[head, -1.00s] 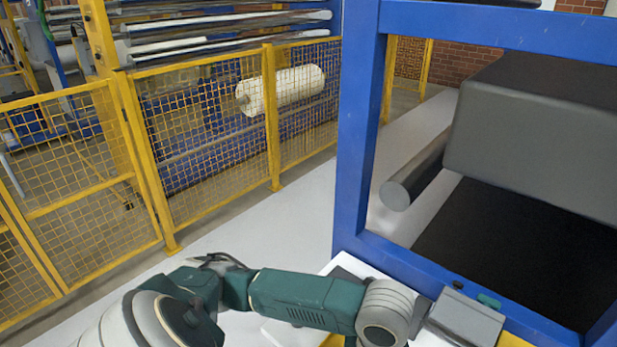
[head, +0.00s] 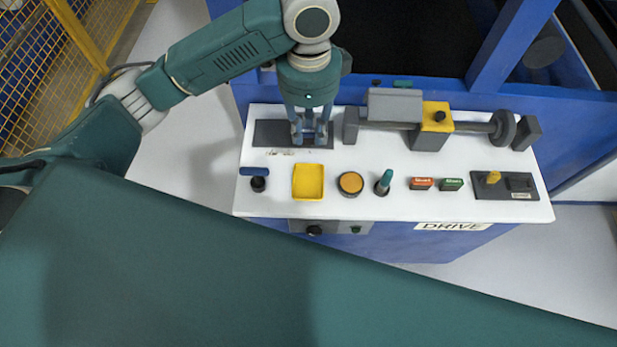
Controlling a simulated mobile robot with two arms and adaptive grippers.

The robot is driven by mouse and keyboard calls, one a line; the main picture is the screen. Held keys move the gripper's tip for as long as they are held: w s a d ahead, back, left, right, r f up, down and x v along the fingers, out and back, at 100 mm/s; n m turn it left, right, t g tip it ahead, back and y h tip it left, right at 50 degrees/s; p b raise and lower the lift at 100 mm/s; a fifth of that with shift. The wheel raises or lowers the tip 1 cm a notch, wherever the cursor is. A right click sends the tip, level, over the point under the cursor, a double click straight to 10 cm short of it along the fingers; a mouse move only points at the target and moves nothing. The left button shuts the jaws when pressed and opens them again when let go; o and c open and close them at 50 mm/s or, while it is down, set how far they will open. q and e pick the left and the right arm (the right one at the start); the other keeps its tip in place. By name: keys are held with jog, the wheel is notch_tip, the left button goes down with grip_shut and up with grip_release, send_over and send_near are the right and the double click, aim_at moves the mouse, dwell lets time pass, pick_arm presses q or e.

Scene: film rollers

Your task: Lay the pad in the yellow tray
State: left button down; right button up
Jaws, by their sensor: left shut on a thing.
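The yellow tray (head: 308,181) is a small square with a low rim, on the white top of the console. My left gripper (head: 311,143) points down over the dark grey plate (head: 265,133) behind the tray. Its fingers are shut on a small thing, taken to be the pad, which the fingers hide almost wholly. I cannot tell whether the held thing touches the plate. The tray looks empty and lies just in front of the gripper. My right gripper is out of view.
Right of the tray stand a round orange disc (head: 350,183), a teal-topped knob (head: 383,183), red and green buttons (head: 451,184) and a dark switch plate (head: 524,196). A dark roller with a yellow block (head: 437,117) lies behind. A black knob (head: 258,184) is left.

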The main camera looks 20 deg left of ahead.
pick_arm(q)
notch_tip(320, 180, down, 19)
jog(key=p, duration=0.2)
jog(key=shift+a+f+p, duration=0.15)
jog(key=shift+f+p, duration=0.05)
jog(key=shift+p, duration=0.15)
jog(key=shift+f, duration=0.2)
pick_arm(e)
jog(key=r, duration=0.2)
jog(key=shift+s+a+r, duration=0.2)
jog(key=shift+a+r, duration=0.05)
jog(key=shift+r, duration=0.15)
pick_arm(q)
jog(key=c, duration=1.5)
grip_release()
jog(key=shift+f, duration=0.1)
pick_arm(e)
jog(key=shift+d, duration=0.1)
pick_arm(q)
jog(key=shift+o, duration=0.2)
